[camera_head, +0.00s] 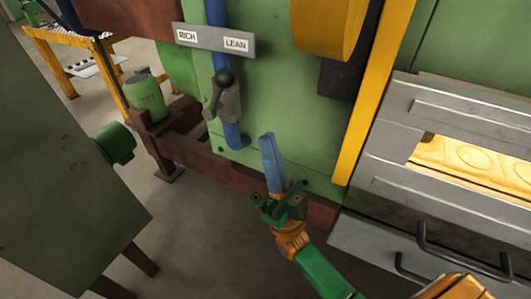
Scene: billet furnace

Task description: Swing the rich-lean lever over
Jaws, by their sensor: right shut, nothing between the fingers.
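The rich-lean lever (217,92) is dark with a round black knob at its top. It sits on a grey valve body (232,103) in front of a blue pipe on the green furnace side. Its knob is below the gap between the words on the RICH/LEAN plate (213,38). RICH is on the left and LEAN on the right. My right gripper (268,137) has blue fingers pointing up. It is shut and empty, below and to the right of the lever, apart from it in the picture. My left gripper is not in view.
A yellow upright bar (372,95) and a yellow-orange cylinder (327,24) are right of the lever. A green motor (146,97) stands left. A large green cabinet (60,170) fills the left side.

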